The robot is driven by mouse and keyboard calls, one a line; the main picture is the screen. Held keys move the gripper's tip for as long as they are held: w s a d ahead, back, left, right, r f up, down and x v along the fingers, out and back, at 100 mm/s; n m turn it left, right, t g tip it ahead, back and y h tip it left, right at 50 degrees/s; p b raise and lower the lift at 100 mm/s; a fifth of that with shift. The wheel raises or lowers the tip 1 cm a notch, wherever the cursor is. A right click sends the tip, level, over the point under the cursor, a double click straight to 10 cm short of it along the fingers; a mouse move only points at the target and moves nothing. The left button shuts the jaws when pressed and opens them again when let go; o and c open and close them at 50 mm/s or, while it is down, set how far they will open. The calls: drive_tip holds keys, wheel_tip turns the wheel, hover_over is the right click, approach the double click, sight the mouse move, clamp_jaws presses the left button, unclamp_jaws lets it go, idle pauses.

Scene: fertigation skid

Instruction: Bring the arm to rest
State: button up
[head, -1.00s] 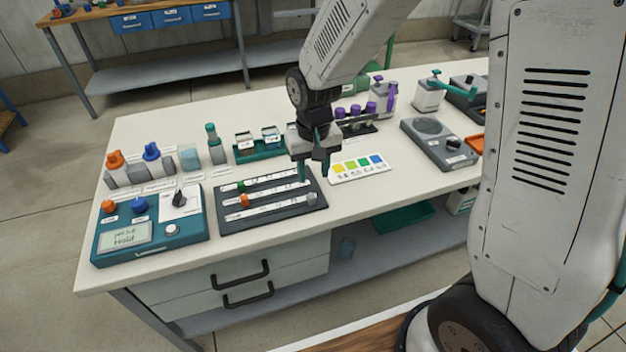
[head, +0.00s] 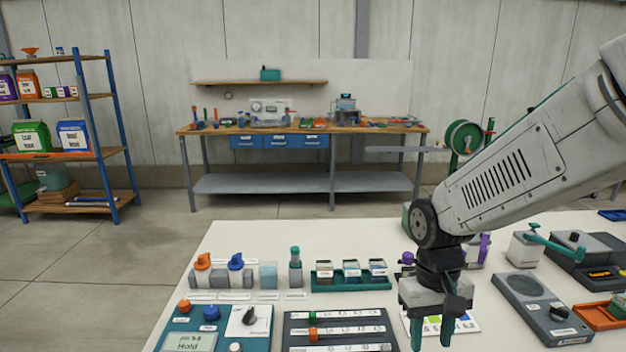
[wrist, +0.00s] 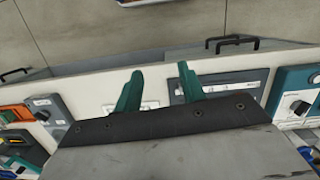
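My gripper (head: 432,328) hangs pointing down at the end of my bent arm, above the table near the colour card (head: 462,324). Its two teal fingers stand apart with nothing between them. The wrist view also shows the gripper (wrist: 160,74) open and empty. The card is partly hidden behind the fingers. The dark slider panel (head: 340,328) lies left of the gripper, with a green knob and an orange knob on its rails; its lower part is cut off by the frame.
The teal pH unit (head: 260,340) stands left of the panel. A green rack of jars (head: 350,284) and orange- and blue-capped bottles stand behind. A grey scale-like device (head: 545,305) and an orange tray (head: 598,316) are at right. A workbench (head: 310,130) stands by the wall.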

drive_tip(key=s+d+r+m+t, duration=0.1)
drive_tip(key=s+d+r+t, duration=0.2)
drive_tip(key=s+r, duration=0.9)
drive_tip(key=shift+s+d+r, duration=0.3)
drive_tip(key=shift+s+d, duration=0.8)
drive_tip(key=shift+d, duration=0.35)
